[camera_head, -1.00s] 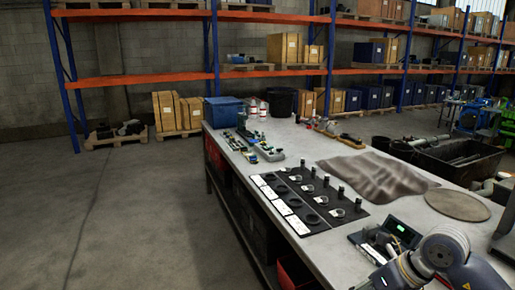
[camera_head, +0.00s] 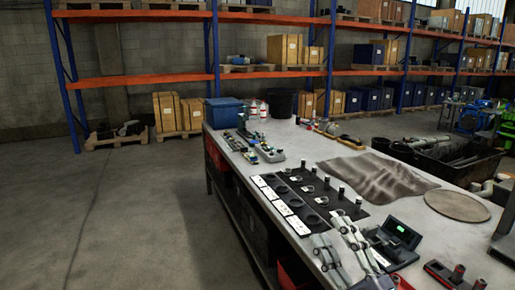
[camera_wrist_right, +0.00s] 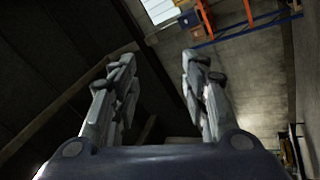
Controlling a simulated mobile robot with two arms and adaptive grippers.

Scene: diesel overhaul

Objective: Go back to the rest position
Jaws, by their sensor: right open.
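My right gripper (camera_head: 330,231) reaches in from the bottom edge of the head view, over the near end of the workbench. Its two grey fingers point up and away, and they are apart with nothing between them. In the right wrist view the same two fingers (camera_wrist_right: 158,62) stand well apart and empty, with the roof, a wall and an orange-and-blue rack beyond them. My left gripper is not in view.
The workbench (camera_head: 235,172) bears a black mat with parts (camera_head: 315,200), a brown cloth (camera_head: 372,176), a round pad (camera_head: 457,206) and a device with a green display (camera_head: 400,232) close right of my gripper. Open floor (camera_head: 120,220) lies to the left.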

